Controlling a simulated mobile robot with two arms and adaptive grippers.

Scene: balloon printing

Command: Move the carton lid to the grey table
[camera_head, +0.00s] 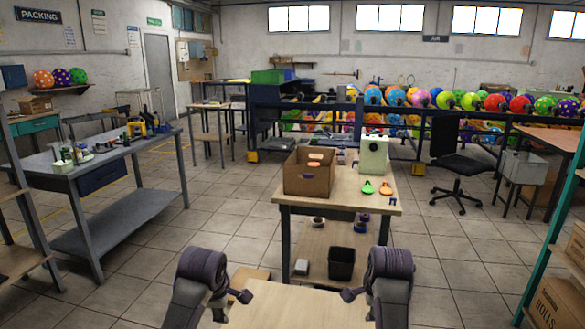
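A flat pale tan panel (298,306), which looks like the carton lid, lies between my two hands at the bottom of the view. Its near end is cut off by the picture edge. My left gripper (241,296) is at its left edge and my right gripper (349,295) at its right edge. Both seem to grip these edges; the fingertips are small and partly hidden. The grey table (118,152) stands at the left, with tools and small items on top. An open brown carton (308,181) without a lid stands on the wooden table ahead.
A black office chair (459,168) stands at the right. Tiled floor (150,265) is free between the grey and wooden tables.

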